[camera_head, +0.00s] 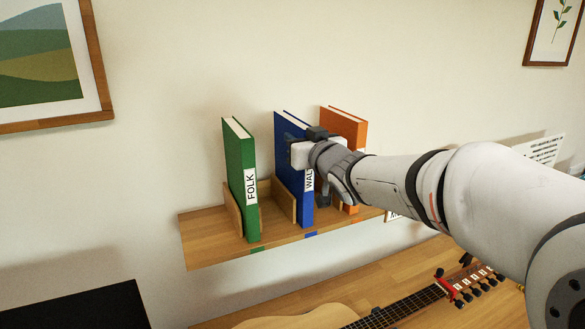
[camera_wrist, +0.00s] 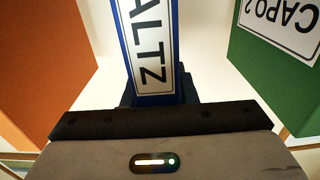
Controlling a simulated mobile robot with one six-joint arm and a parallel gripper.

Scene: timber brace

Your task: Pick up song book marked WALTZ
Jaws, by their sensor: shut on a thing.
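The blue song book (camera_head: 290,170) stands upright on the wooden shelf, between the green and orange books. Its white spine label is partly hidden by my arm and reads "WAL" in the head view. In the wrist view the blue book (camera_wrist: 125,30) shows "ALTZ", with its first letter out of sight. My gripper (camera_head: 308,150) is at the upper part of its spine. In the wrist view the dark fingers lie on both sides of the spine, shut on the book. The book's lower end appears to be at shelf level.
A green book (camera_head: 238,170) marked FOLK stands left and an orange book (camera_head: 345,125) right, both close by. Wooden dividers (camera_head: 285,205) stand on the shelf (camera_head: 205,245). A guitar (camera_head: 300,318) lies below. A label reading CAPO 2 (camera_wrist: 283,22) shows on green in the wrist view.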

